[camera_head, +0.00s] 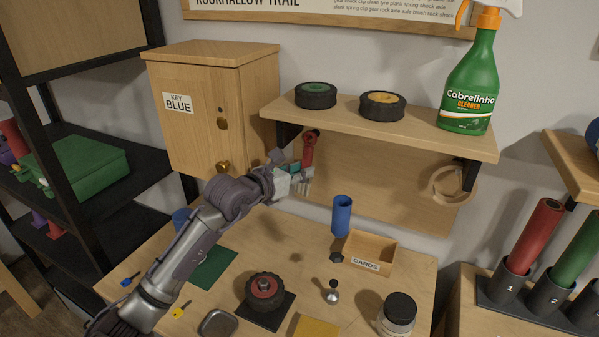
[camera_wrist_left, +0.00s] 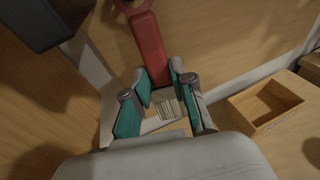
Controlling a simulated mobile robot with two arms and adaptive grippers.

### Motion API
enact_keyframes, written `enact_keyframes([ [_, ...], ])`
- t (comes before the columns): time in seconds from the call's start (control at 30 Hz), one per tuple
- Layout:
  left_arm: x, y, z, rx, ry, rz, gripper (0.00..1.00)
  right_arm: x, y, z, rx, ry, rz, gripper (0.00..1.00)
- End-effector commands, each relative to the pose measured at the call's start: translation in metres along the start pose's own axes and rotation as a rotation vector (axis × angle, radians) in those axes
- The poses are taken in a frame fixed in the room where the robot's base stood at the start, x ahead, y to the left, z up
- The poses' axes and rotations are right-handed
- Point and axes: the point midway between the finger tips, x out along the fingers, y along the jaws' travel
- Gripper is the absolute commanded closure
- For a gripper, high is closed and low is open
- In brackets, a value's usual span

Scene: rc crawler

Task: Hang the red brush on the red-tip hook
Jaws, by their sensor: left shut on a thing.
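The red brush (camera_head: 309,150) stands upright in front of the wooden back panel (camera_head: 385,185), under the shelf. My left gripper (camera_head: 299,176) is shut on it near the lower part of its handle. In the left wrist view the red handle (camera_wrist_left: 150,48) points away from my left gripper (camera_wrist_left: 160,83), with a ring at its far end. Pale bristles (camera_wrist_left: 171,109) show between the teal fingers. I cannot make out the red-tip hook; the brush's top end is close to the shelf's left bracket. My right gripper is not in view.
The shelf (camera_head: 350,121) above holds two wheels and a green spray bottle (camera_head: 470,85). A wooden cabinet (camera_head: 215,110) stands close on the left. A tan ring (camera_head: 438,184) hangs at the panel's right. Below, the table holds a blue cup (camera_head: 341,215) and a card box (camera_head: 371,250).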

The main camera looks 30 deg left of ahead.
Motion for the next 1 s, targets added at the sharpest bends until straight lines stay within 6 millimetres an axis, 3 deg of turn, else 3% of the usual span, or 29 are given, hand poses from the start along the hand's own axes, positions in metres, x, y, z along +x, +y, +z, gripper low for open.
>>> enact_keyframes([
  [0.43,-0.0002,-0.0001,0.0005,-0.001,-0.001,0.000,1.00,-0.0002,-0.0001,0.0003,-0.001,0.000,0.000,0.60],
  [0.47,-0.0002,-0.0001,0.0005,0.000,-0.001,0.000,0.71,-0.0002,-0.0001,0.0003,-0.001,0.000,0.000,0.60],
  [0.6,-0.0002,-0.0001,0.0004,0.000,-0.001,0.000,0.48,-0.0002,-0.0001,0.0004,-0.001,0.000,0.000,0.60],
  [1.0,-0.0062,0.0000,0.0000,-0.001,0.000,0.000,0.47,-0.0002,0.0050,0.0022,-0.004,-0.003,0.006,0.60],
])
